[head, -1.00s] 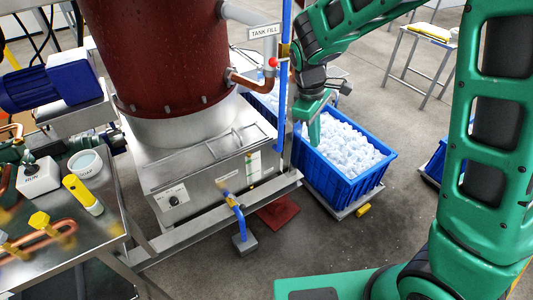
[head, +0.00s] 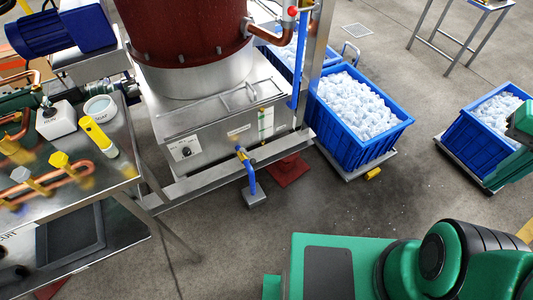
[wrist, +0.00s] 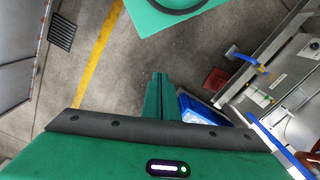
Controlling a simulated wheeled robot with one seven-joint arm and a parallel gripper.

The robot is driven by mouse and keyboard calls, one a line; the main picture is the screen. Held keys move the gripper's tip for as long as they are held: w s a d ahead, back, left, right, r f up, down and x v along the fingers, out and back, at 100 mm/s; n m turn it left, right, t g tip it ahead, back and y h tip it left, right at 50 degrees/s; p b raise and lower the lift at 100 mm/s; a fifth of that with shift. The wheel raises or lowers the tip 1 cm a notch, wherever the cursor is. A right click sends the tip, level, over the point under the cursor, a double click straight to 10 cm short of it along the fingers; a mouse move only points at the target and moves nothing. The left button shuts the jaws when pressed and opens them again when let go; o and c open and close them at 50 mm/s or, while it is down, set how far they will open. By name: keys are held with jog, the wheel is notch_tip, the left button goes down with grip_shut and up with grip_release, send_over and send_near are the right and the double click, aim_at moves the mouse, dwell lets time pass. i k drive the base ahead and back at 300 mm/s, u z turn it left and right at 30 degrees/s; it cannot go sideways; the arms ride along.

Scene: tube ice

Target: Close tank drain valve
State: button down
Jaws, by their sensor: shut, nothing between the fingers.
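The tank is a dark red cylinder (head: 190,35) on a steel box base (head: 215,125) in the head view. The lever's exact setting is too small to tell. My gripper (wrist: 158,98) is shut and empty in the wrist view, its green fingers together, well apart from the drain fitting.
Blue crates of ice stand right of the tank (head: 345,145) and at the far right (head: 455,140). A red mat (head: 287,170) lies by the drain. A steel bench (head: 125,175) with copper pipes is at left. The floor (head: 340,210) before the crates is clear.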

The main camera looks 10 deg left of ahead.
aim_at(252, 161)
jog(key=z, duration=0.6)
jog(key=k, duration=0.8)
jog(key=z, duration=0.9)
jog(key=k, duration=0.45)
jog(key=u, duration=0.1)
jog(key=i, duration=0.8)
jog(key=u, duration=1.2)
jog(key=i, duration=0.95)
jog(key=u, duration=0.95)
jog(key=i, duration=0.6)
jog(key=u, duration=0.4)
jog(key=k, duration=0.7)
